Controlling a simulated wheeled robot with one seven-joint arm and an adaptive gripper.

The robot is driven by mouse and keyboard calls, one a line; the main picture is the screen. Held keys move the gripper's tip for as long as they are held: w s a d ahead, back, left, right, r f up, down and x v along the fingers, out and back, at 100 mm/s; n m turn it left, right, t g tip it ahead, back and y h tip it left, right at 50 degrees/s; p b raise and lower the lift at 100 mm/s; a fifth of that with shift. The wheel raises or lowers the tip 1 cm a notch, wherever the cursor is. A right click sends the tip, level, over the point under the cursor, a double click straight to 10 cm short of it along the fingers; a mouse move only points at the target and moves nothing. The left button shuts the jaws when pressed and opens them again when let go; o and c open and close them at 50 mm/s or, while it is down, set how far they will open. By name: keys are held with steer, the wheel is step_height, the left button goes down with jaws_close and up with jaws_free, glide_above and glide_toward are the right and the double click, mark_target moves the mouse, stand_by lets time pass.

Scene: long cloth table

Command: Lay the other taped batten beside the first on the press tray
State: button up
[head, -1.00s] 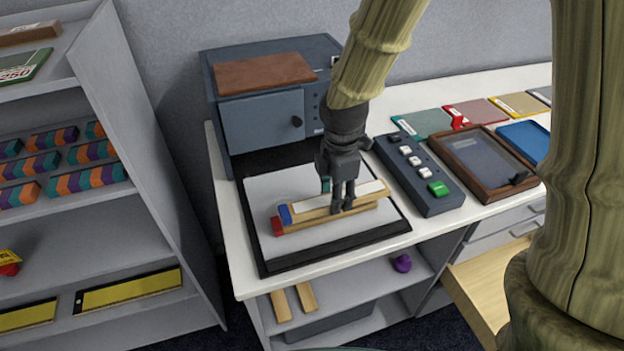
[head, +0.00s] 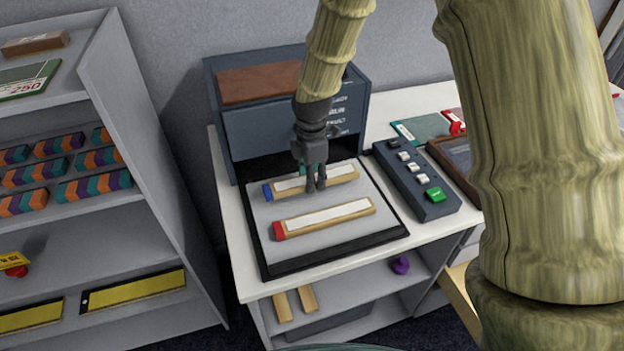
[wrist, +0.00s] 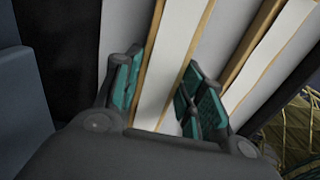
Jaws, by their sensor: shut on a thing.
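A batten with a red end and white tape (head: 325,218) lies on the grey press tray (head: 290,207), towards its front. The other taped batten, with a blue end (head: 288,187), is behind it, roughly parallel, with a clear gap between them. My gripper (head: 315,186) is shut on the blue-ended batten near its middle, pointing down. Whether that batten touches the tray or hovers just above it, I cannot tell. In the wrist view the held batten (wrist: 173,60) runs between the teal finger pads, and the red-ended batten (wrist: 262,50) lies to the right.
The blue-grey press cabinet (head: 225,125) stands directly behind the tray. A control box with a green button (head: 434,194) is to the right. A grey shelf unit (head: 165,170) stands at the left. The tray's front strip is clear.

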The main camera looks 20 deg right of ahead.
steer(key=shift+f, duration=1)
steer(key=shift+f, duration=0.15)
steer(key=o, duration=1.1)
steer(key=shift+c, duration=0.2)
step_height(320, 180, up, 12)
steer(key=b, duration=0.2)
